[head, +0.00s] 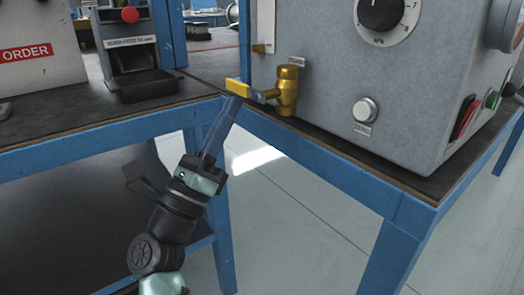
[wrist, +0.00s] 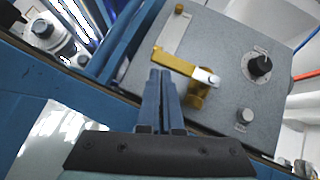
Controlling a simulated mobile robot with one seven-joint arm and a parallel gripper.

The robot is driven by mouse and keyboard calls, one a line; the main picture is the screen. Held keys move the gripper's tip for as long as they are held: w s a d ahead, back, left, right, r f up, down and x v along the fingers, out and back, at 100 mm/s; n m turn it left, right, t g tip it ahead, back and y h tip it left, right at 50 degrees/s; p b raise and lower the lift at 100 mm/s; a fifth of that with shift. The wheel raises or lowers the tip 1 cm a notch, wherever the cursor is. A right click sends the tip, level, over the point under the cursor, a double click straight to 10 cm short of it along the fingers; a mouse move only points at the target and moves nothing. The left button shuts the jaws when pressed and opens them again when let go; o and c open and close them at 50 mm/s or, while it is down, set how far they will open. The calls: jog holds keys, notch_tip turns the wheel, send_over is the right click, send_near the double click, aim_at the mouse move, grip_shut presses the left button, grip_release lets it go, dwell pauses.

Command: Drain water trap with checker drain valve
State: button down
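The drain valve (head: 287,92) is a brass-coloured fitting low on the left part of the grey box's front. Its flat yellow lever (head: 238,88) points left in the head view. In the wrist view the lever (wrist: 172,61) runs from a pale pivot nut up to the left, with the valve body (wrist: 196,97) partly behind it. My gripper (head: 234,99) reaches up from below, its long blue fingers close together with nothing seen between them. The fingertips (wrist: 160,74) are at the lever's free end; I cannot tell whether they touch it.
The grey box (head: 335,75) carries a gauge knob (head: 381,12), a round button (head: 365,110) and red and green switches on its right side. It stands on a blue-framed bench (head: 330,170). A black bin (head: 148,84) stands on the bench at left. Floor is open below.

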jog(key=shift+a+r, duration=0.15)
jog(key=shift+r, duration=0.05)
dwell(0.4)
jog(key=shift+f, duration=0.1)
